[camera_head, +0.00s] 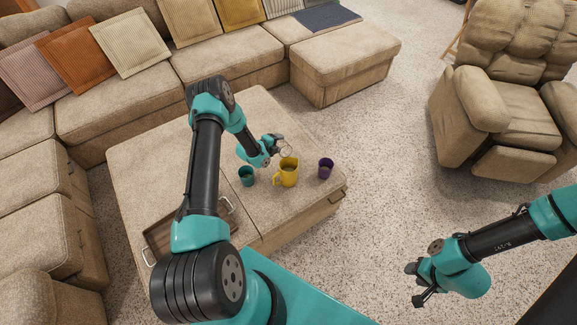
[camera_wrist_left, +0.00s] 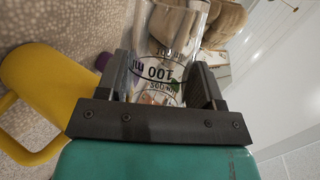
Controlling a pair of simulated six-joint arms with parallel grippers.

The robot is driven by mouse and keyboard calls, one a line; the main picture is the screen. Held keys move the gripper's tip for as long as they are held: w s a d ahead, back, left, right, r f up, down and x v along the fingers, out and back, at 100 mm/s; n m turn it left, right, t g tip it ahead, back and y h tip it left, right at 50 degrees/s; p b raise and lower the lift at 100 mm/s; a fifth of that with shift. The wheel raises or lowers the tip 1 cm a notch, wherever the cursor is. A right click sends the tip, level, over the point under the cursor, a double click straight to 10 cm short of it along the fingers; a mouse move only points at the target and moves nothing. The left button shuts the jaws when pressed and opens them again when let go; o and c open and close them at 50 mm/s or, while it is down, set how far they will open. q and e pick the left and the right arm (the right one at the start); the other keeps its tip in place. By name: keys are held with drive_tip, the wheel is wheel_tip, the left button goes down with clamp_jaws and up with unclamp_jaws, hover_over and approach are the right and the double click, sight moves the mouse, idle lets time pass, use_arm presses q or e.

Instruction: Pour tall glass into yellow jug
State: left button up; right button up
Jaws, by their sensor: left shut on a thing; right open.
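The yellow jug (camera_head: 289,174) stands upright on the beige ottoman table, its handle to the left; it also shows large at the left of the left wrist view (camera_wrist_left: 45,95). My left gripper (camera_head: 275,142) is shut on the clear tall glass (camera_head: 286,150), just behind and above the jug. In the left wrist view the glass (camera_wrist_left: 165,70) sits between both fingers, with printed markings including "100". The glass looks tilted in the head view; its contents I cannot make out. My right gripper (camera_head: 418,285) is open and empty, away from the table over the carpet.
A teal cup (camera_head: 247,176) stands left of the jug and a purple cup (camera_head: 325,168) right of it, near the table's right end. A brown tray (camera_head: 160,238) with metal handles lies at the left, partly behind my left arm.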

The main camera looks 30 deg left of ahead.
use_arm(q)
drive_tip(key=shift+a, duration=0.1)
drive_tip(key=shift+w+f, duration=0.1)
drive_tip(key=shift+f, duration=0.05)
drive_tip(key=shift+f+n+g+h, duration=0.8)
drive_tip(key=shift+f+n+h, duration=0.1)
drive_tip(key=shift+f+n, duration=0.25)
drive_tip(key=shift+r+n+g+h, duration=0.3)
drive_tip(key=shift+n+g+h, duration=0.3)
drive_tip(key=shift+n+h, duration=0.3)
drive_tip(key=shift+n+g+h, duration=0.5)
drive_tip(key=shift+n+h, duration=0.3)
drive_tip(key=shift+n, duration=0.15)
drive_tip(key=shift+w+a+f+b, duration=0.1)
drive_tip(key=shift+a+f, duration=0.05)
drive_tip(key=shift+f, duration=0.95)
drive_tip(key=shift+w+a+f+b, duration=0.15)
drive_tip(key=shift+a+f, duration=0.05)
drive_tip(key=shift+f, duration=0.85)
drive_tip(key=shift+w+a+f+b, duration=0.1)
drive_tip(key=shift+a+f, duration=0.05)
drive_tip(key=shift+f, duration=0.95)
drive_tip(key=shift+w+a+f+n+g+h, duration=0.3)
drive_tip(key=shift+a+f+n+h, duration=0.1)
drive_tip(key=shift+n+h, duration=0.3)
drive_tip(key=shift+a+r+n+h, duration=0.1)
drive_tip(key=shift+r+n+h, duration=0.2)
drive_tip(key=shift+n+h, duration=0.15)
drive_tip(key=shift+r, duration=0.1)
